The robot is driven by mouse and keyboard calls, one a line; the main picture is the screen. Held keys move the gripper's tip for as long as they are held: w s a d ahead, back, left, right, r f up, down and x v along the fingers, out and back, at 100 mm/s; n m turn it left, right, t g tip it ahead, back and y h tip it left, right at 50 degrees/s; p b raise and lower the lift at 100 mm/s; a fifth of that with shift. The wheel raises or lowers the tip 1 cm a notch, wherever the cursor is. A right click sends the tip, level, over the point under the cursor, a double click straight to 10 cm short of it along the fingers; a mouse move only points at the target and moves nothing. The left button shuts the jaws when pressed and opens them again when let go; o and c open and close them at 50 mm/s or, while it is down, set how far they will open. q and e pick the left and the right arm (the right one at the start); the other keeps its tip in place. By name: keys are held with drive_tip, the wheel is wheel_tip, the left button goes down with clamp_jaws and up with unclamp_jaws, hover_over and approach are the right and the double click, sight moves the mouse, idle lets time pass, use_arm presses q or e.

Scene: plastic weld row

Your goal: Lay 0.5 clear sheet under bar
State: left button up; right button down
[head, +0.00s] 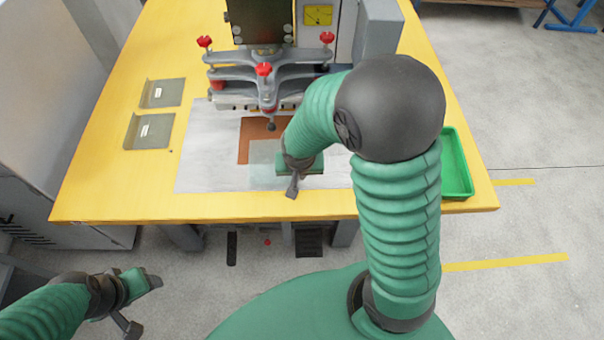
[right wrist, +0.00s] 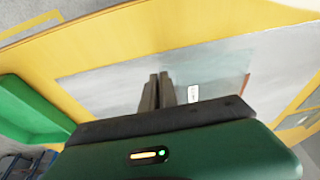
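A pale clear sheet (head: 264,172) lies over the grey mat and partly over the brown pad (head: 246,146), in front of the bar (head: 240,104) of the machine. My right gripper (head: 294,184) is at the sheet's right edge. In the right wrist view its fingers (right wrist: 158,92) are close together, apparently on the sheet's edge; the thin contact is hard to see. A small white label (right wrist: 193,95) shows beside them. My left gripper (head: 143,302) is open and empty, low at the left, away from the table.
Two grey plates with white labels, a rear one (head: 170,88) and a front one (head: 135,143), lie on the yellow table (head: 90,185) at left. A green tray (head: 457,170) is at the right edge. The press has red knobs (head: 264,69). The grey mat's (head: 203,165) left part is clear.

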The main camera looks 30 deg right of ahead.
drive_tip(key=w+d, duration=0.1)
drive_tip(key=w+d+p, duration=0.1)
drive_tip(key=w+d, duration=0.1)
drive_tip(key=w+d+p, duration=0.1)
drive_tip(key=shift+w+d+f, duration=0.2)
drive_tip(key=shift+d+f, duration=0.1)
drive_tip(key=shift+d, duration=0.1)
drive_tip(key=w+p, duration=0.1)
drive_tip(key=w, duration=0.1)
drive_tip(key=w+d+p, duration=0.1)
drive_tip(key=w, duration=0.1)
drive_tip(key=shift+w+d, duration=0.1)
drive_tip(key=shift+w, duration=0.05)
drive_tip(key=shift+d+f+b, duration=0.1)
drive_tip(key=shift+f+b, duration=0.65)
drive_tip(key=shift+d+f+b, duration=0.35)
drive_tip(key=shift+f, duration=0.25)
use_arm(q)
drive_tip(key=shift+d+r, duration=0.35)
drive_tip(key=shift+r, duration=0.3)
drive_tip(key=shift+d+r, duration=0.3)
drive_tip(key=shift+r, duration=0.3)
drive_tip(key=shift+a, duration=0.35)
use_arm(e)
drive_tip(key=shift+a+r, duration=0.15)
drive_tip(key=shift+a, duration=0.15)
